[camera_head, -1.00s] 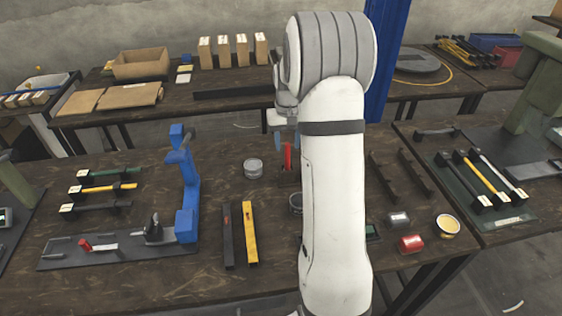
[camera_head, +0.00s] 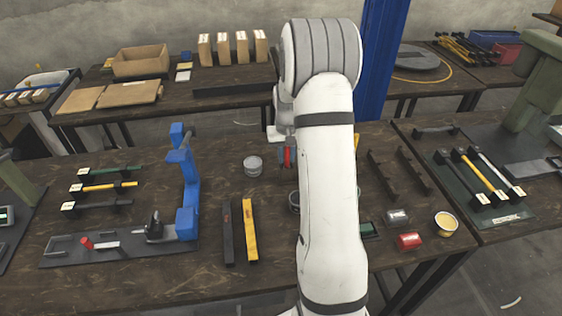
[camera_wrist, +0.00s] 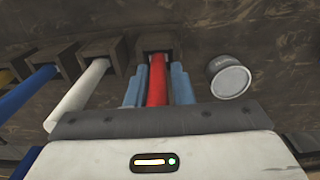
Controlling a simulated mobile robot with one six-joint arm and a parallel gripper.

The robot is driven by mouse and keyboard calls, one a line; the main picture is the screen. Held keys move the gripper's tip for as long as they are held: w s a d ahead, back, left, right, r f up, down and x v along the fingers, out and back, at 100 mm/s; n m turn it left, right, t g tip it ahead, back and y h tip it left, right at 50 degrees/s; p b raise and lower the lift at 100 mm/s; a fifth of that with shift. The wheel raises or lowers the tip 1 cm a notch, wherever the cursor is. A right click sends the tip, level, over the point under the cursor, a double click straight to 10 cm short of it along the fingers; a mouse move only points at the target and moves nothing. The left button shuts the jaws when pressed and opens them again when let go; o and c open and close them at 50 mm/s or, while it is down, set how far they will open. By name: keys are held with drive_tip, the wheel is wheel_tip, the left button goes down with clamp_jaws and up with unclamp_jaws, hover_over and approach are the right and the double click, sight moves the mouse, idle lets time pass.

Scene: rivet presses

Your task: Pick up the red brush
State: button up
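The red brush shows as a red handle (camera_wrist: 158,80) in the wrist view, its far end at a dark holder block (camera_wrist: 157,44). The two blue fingers of my gripper (camera_wrist: 158,88) lie on either side of the handle, with what look like narrow gaps; the gripper looks open around it. In the head view a small part of the red handle (camera_head: 287,157) shows beside my arm, which hides most of the brush and the fingers. The brush's bristle end is not visible.
In the wrist view a white handle (camera_wrist: 80,97) and a blue handle (camera_wrist: 28,92) stand in similar holders to the left. A round tin (camera_wrist: 229,78) is close on the right. In the head view a blue press (camera_head: 186,195) and black and yellow bars (camera_head: 250,232) are left of my arm.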

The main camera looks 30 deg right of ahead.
clamp_jaws()
wheel_tip(320, 180, up, 10)
drive_tip(key=shift+r+b, duration=0.1)
drive_tip(key=shift+b, duration=0.25)
